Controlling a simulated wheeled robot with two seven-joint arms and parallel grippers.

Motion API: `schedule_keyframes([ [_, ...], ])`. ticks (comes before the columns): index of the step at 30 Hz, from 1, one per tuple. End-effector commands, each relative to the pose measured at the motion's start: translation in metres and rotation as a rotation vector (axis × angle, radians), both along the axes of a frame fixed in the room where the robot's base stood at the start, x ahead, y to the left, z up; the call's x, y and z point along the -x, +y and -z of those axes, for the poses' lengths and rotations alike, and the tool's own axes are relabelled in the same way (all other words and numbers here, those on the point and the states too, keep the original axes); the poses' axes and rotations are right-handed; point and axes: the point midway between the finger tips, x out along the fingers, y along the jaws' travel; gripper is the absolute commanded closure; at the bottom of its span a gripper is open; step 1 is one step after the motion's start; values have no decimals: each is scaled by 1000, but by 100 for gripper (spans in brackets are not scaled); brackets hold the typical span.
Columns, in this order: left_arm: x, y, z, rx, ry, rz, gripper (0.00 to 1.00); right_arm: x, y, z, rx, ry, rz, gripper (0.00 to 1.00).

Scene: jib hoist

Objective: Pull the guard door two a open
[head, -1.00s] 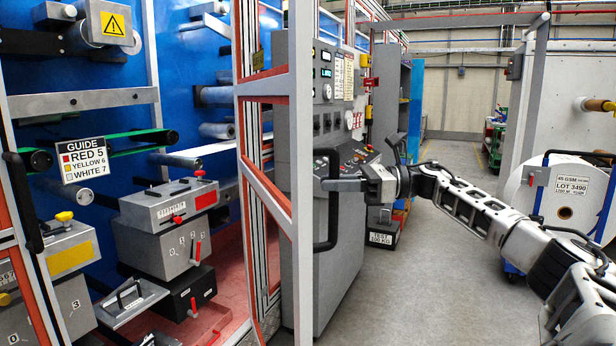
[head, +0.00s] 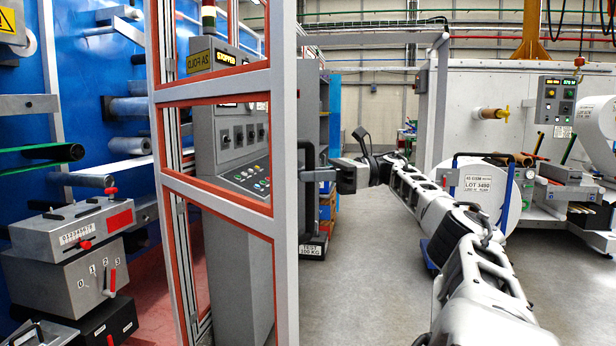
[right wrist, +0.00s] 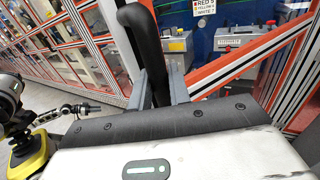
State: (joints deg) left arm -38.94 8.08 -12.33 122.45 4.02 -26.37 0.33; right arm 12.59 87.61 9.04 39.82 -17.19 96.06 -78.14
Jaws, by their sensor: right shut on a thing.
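The guard door (head: 285,200) is a grey frame with red-orange edging, seen at an angle left of centre in the head view. Its black bar handle (head: 308,160) stands on the near upright. My right gripper (head: 318,175) is at the handle from the right. In the right wrist view my right gripper (right wrist: 160,88) has its two grey fingers on either side of the black handle (right wrist: 147,45), shut on it. The palm hides the handle's lower end. My left gripper does not show in the head view.
A grey control panel (head: 232,150) stands behind the door. Machine units (head: 75,260) are at the left. A white roll (head: 478,190) on a blue cart stands beyond my right arm. Grey floor (head: 350,270) is open right of the door.

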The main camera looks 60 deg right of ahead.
Motion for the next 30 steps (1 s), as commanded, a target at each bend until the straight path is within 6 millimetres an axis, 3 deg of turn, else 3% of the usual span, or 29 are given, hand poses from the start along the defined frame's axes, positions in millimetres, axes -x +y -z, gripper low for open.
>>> schedule_keyframes([
  [1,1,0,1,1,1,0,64,-1,-1,1,-3,1,4,100],
  [2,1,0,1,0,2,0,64,-1,0,1,-2,1,4,76],
  [14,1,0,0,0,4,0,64,-1,0,-1,0,1,-1,75],
  [17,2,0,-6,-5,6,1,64,-1,0,-9,0,0,-1,75],
  [22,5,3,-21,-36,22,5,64,-1,0,-40,-1,-1,1,75],
  [24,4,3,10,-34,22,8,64,1,2,-25,3,-1,3,75],
  [30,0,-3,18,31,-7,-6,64,6,11,-37,4,-1,1,75],
])
